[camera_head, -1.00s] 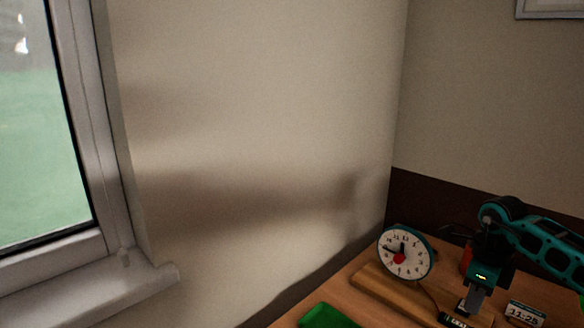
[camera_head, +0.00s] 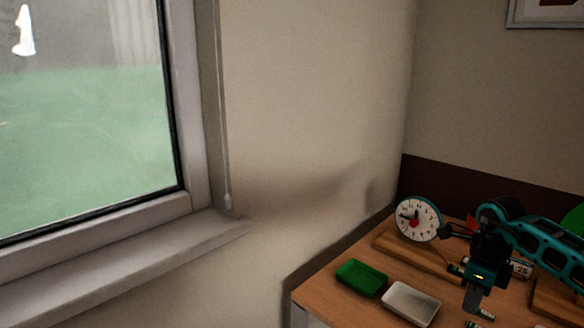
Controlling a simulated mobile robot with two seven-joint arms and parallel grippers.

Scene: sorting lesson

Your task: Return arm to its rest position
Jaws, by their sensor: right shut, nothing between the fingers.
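My right arm comes in from the right edge with teal links. Its gripper (camera_head: 472,301) points down over the wooden table (camera_head: 322,288), right of the white tray, and is shut with nothing held. My left gripper is not in view. A round white clock (camera_head: 417,219) with a teal rim and a red centre stands upright at the back of the table. A wooden board (camera_head: 400,252) lies in front of it. A white card with digits (camera_head: 521,268) is partly hidden behind my right gripper.
A green tray (camera_head: 361,278) and a white tray (camera_head: 411,303) lie near the table's left side; both look empty. A second wooden piece (camera_head: 556,302) and a green round thing (camera_head: 575,222) show at the right. A window sill (camera_head: 130,262) lies left, with a gap before the table.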

